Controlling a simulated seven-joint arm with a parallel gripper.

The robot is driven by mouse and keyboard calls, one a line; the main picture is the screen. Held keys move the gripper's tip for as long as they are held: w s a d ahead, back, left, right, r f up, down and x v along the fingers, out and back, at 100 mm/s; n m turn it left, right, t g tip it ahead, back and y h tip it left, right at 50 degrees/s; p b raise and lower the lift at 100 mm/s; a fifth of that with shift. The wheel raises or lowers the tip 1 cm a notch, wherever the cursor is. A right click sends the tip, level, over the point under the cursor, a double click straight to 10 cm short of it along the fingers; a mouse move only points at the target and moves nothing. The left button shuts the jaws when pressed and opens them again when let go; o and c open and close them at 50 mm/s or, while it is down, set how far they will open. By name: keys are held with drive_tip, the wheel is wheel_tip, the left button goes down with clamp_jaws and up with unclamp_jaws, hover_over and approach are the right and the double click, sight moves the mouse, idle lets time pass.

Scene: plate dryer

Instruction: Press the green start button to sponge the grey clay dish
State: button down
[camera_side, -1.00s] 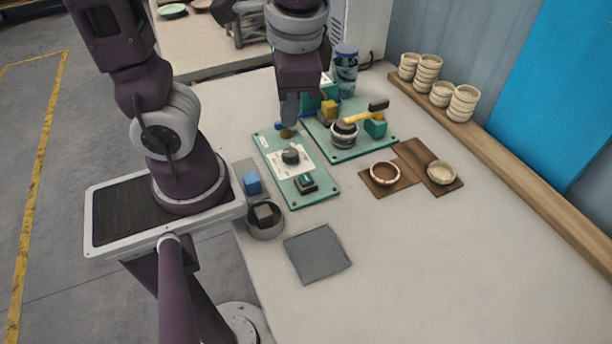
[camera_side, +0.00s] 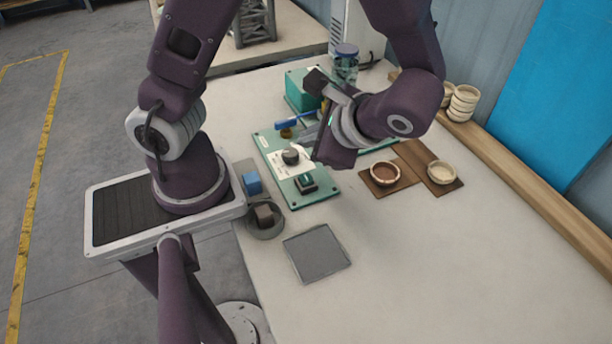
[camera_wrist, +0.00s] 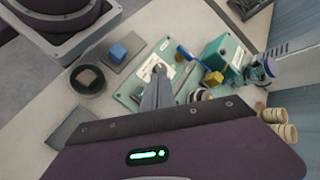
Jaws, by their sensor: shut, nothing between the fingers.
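The control panel (camera_side: 270,145) is a pale green plate with a dark round knob (camera_side: 290,157). A dark-based button with a green top (camera_side: 305,182) sits at its near end. My gripper (camera_side: 298,148) is shut and empty, tilted, with its fingertips close to the knob; I cannot tell whether they touch it. In the wrist view its fingers (camera_wrist: 160,70) point at the panel. A grey dish (camera_side: 265,232) holding a brown block stands left of the panel's near end. The sponging station's dish is hidden behind my arm in the side view; a pale dish partly shows in the wrist view (camera_wrist: 199,96).
A blue block (camera_side: 252,183) stands left of the panel; a grey mat (camera_side: 317,253) lies in front. A blue handle (camera_side: 293,121) and a teal box (camera_side: 302,90) are behind. Two brown boards with bowls (camera_side: 385,173) lie right.

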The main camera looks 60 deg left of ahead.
sight(309, 181)
drive_tip(key=shift+f, duration=3.4)
drive_tip(key=shift+f, duration=0.15)
drive_tip(key=shift+f, duration=0.25)
